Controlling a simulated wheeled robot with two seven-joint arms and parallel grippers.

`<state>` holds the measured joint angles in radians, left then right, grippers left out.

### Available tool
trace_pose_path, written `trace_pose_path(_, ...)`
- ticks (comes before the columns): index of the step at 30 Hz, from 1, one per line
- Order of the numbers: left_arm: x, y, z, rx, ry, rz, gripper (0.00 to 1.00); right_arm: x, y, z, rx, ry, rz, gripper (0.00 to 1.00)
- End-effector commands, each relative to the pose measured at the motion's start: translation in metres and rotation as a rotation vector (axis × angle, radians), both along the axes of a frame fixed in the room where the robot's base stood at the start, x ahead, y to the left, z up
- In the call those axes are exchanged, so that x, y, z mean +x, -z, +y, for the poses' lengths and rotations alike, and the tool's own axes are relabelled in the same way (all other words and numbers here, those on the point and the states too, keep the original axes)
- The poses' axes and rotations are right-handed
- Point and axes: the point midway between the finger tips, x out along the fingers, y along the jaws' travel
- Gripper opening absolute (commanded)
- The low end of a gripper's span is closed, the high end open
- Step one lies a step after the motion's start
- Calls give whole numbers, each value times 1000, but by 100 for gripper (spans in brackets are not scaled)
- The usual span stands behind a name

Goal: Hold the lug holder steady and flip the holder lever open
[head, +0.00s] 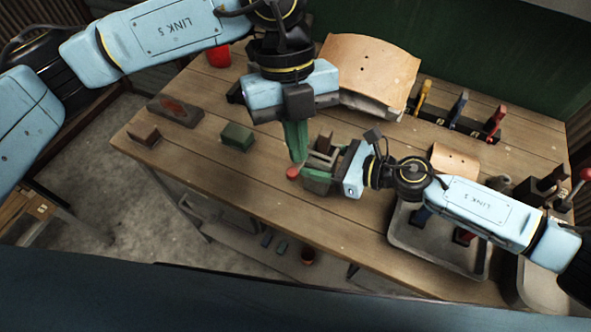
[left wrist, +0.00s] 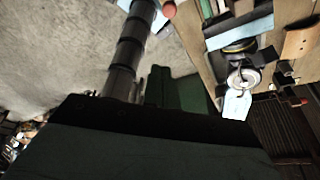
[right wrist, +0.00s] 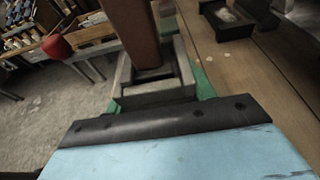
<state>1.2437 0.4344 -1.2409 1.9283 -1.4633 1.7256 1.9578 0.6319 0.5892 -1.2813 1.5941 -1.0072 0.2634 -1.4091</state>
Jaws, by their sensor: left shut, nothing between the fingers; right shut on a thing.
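The lug holder (head: 322,150) is a small grey metal block near the table's front edge; it also shows in the right wrist view (right wrist: 155,92). Its lever ends in a red knob (head: 293,172), seen also in the right wrist view (right wrist: 57,46). My right gripper (head: 318,178) is shut on the holder from the right, its green fingers around the block. My left gripper (head: 299,158) is shut and empty, pointing down just above the knob. I cannot tell whether it touches the knob. The lever's shaft is mostly hidden in the head view.
A green block (head: 237,137), a brown block (head: 144,137) and a dark tray with a red patch (head: 175,110) lie to the left. A curved wooden piece (head: 370,65) and coloured-handle tools (head: 458,108) stand behind. A grey tray (head: 405,238) is at the front right.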

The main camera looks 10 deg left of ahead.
Motion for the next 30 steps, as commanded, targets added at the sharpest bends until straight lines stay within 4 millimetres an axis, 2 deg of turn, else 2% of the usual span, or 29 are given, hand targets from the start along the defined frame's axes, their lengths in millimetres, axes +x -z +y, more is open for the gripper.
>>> trace_pose_path(5,-2,5,-1,1,1,0,0,0,0,0,-1,0,1,21)
trace_pose_path(8,-6,17,-2,1,3,4,0,0,0,0,-1,0,1,21)
trace_pose_path(20,-31,95,-15,0,4,4,0,0,1,0,-1,0,1,21)
trace_pose_path(24,-10,96,-5,1,-3,-2,0,0,0,0,-1,0,1,21)
trace_pose_path(30,4,96,2,0,0,0,0,0,0,0,-1,0,0,21)
